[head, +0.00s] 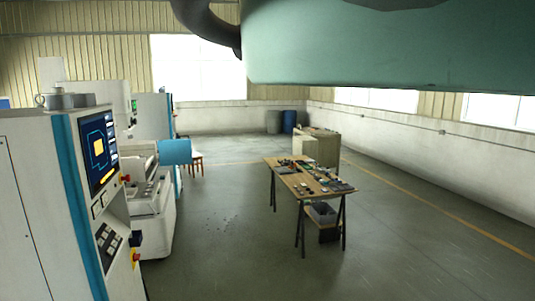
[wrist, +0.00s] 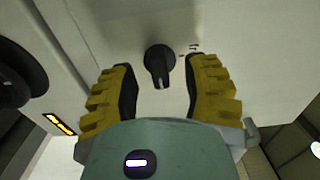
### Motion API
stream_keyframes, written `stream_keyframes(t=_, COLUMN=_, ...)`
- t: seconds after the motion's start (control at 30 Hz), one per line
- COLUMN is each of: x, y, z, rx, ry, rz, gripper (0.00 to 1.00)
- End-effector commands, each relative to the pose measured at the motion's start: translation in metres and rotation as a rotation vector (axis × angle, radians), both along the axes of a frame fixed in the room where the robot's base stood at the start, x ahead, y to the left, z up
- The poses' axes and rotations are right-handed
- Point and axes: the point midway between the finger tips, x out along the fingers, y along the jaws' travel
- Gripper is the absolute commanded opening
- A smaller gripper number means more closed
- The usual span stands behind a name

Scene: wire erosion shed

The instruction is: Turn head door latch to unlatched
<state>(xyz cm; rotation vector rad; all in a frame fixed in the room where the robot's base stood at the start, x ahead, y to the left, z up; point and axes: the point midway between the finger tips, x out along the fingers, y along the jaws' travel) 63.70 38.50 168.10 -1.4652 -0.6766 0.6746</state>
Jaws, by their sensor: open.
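The head door latch appears to be the black rotary knob (wrist: 160,62) on a pale panel in the wrist view. Its grip bar points down in the picture, and small dark marks sit on the panel to its right. My gripper (wrist: 161,80) has yellow ridged fingers with dark inner pads. It is open, with one finger on each side of the knob and a visible gap to both. Whether the fingertips reach the panel cannot be told. The knob is not recognisable in the head view, where a large pale green shape blocks the top.
A large black round part (wrist: 18,75) and a yellow-and-black label (wrist: 61,124) are left of the knob. In the head view, a machine cabinet with a screen (head: 98,148) stands at left. A cluttered worktable (head: 310,183) stands right of centre, with open floor between.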

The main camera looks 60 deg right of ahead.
Motion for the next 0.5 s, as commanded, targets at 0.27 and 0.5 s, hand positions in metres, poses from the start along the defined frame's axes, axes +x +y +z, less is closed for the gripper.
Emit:
stream_keyframes(t=0.27, x=0.013, y=0.011, z=0.002, rx=0.001, ry=-0.001, rz=-0.004, gripper=0.47)
stream_keyframes(t=0.5, x=0.015, y=0.014, z=-0.001, rx=0.000, ry=0.004, rz=-0.003, gripper=0.47)
